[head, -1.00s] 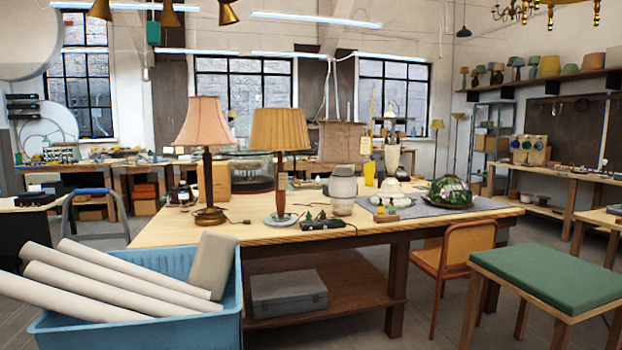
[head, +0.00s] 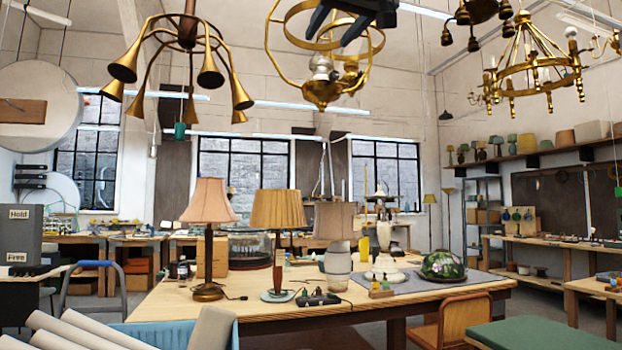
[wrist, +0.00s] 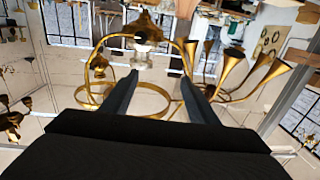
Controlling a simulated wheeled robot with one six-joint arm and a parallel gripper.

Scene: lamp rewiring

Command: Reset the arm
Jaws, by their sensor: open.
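My gripper (head: 336,28) shows dark at the top centre of the head view, raised high among the hanging lamps. In the wrist view its two fingers (wrist: 160,77) stand apart with nothing between them. The wrist picture is upside down. A brass ring-shaped chandelier (head: 325,90) hangs close to the gripper in the head view, and it shows beyond the fingers in the wrist view (wrist: 85,97). I cannot tell how far it is from the fingers. Most of my arm is out of the head view.
A brass horn-armed chandelier (head: 187,35) hangs to the left, and a candle-style one (head: 537,70) to the right. Below, the wooden workbench (head: 170,300) carries a pink-shaded lamp (head: 208,205), a yellow-shaded lamp (head: 278,213) and a coloured glass shade (head: 442,266). A blue bin (head: 150,330) stands in front.

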